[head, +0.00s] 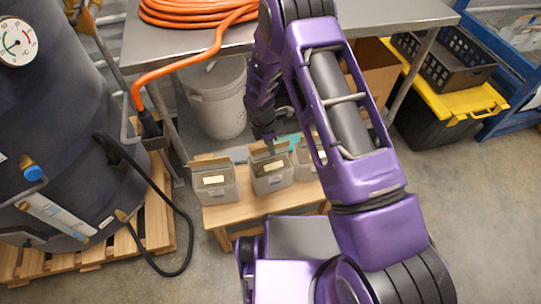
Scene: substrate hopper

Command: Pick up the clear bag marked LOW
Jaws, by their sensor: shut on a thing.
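Each of the left and middle bags has a pale label too small to read, so I cannot tell which is marked LOW. My gripper (268,143) points down at the top edge of the middle bag and is shut on it. The fingertips are small and dark here. The middle bag looks upright, and I cannot tell whether it touches the bench.
A steel table (410,14) with a coiled orange hose (190,12) stands behind. Under it are a white bucket (217,98) and a cardboard box (376,68). A dark tank (60,130) on a pallet (158,200) stands left. A yellow-lidded bin (455,98) is right. Floor at right is clear.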

